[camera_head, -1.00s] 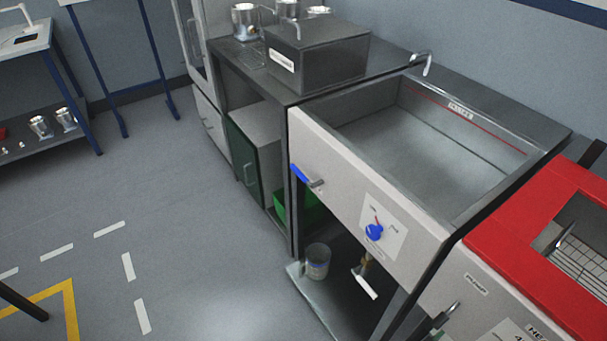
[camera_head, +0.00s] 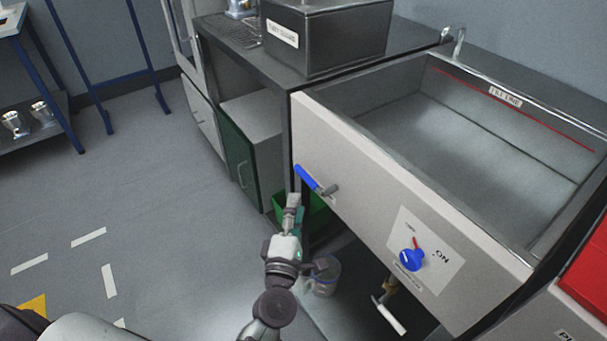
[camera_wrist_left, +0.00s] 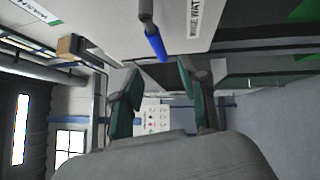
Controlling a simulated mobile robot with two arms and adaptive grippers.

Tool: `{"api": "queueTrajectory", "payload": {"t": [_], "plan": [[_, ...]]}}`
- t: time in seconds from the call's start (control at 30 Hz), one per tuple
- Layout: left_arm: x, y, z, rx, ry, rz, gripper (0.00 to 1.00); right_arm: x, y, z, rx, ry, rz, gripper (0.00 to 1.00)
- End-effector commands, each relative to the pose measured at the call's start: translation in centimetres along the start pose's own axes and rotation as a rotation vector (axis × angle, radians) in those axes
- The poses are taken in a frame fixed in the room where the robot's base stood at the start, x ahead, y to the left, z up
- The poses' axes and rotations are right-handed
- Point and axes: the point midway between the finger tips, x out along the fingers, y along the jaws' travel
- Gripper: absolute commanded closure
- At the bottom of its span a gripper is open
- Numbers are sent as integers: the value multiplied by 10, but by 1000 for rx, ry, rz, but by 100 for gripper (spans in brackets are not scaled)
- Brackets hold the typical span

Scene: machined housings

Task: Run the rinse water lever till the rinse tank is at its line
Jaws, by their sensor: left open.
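The rinse tank (camera_head: 400,110) is a grey open basin with a light front panel. A red fill line with a "FILL LINE" label (camera_head: 505,96) runs along its back wall, above the grey surface inside; I cannot tell how much water is there. The blue-handled lever (camera_head: 308,178) sticks out at the left of the front panel; it also shows in the left wrist view (camera_wrist_left: 156,46), beside a partly readable "RINSE WAT" label. My left gripper (camera_head: 292,208) is open and empty, just below and left of the lever, apart from it. My right gripper is not in view.
A blue knob (camera_head: 411,259) with an "ON" marking sits on the front panel. A drain valve with a pale handle (camera_head: 388,314) and a container (camera_head: 324,276) are below. A green cabinet (camera_head: 236,160) stands left; a red machine (camera_head: 588,275) is at right. Floor at left is mostly clear.

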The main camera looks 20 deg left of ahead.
Motion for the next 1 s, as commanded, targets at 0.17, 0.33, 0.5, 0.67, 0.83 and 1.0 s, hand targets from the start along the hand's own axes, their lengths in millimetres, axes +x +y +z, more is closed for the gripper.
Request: {"api": "queueTrajectory", "payload": {"t": [0.17, 0.33, 0.5, 0.67, 0.83, 1.0], "plan": [[42, 2, 1, 0, -1, 2, 57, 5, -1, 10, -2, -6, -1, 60], [73, 1, 1, 1, -1, 0, 57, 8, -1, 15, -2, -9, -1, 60], [92, -1, 1, 2, -2, -2, 57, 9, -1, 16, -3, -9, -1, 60], [98, -1, 1, 3, -2, -2, 57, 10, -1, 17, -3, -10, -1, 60], [99, -1, 1, 3, -2, -3, 57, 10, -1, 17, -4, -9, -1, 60], [99, -1, 1, 3, -2, -2, 73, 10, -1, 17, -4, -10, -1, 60]]}}
